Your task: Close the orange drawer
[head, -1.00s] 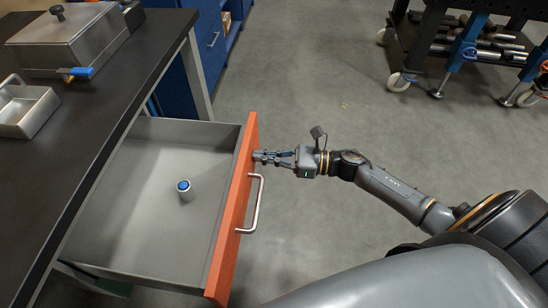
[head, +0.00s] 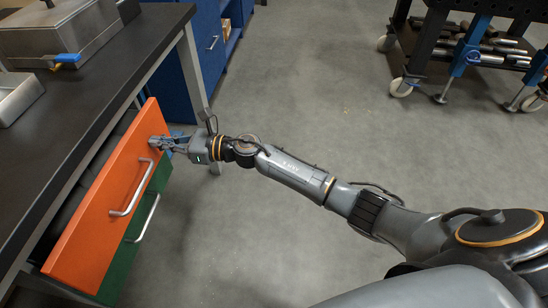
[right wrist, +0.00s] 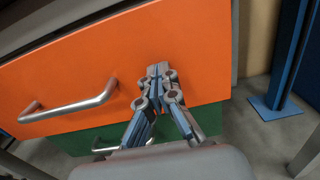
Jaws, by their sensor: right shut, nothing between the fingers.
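The orange drawer (head: 108,204) is under the dark worktop at the left of the head view. In the right wrist view the shut fingers (right wrist: 160,72) meet the orange front (right wrist: 190,40) right of the handle (right wrist: 70,105). Whether they touch or sit just short is hard to tell. My left gripper is not in view.
A green drawer (head: 137,232) with its own handle is below the orange one. The worktop (head: 75,112) carries a metal box (head: 62,32) and a metal tray (head: 15,98). A blue cabinet (head: 205,45) is beyond. The floor to the right is clear up to a wheeled rack.

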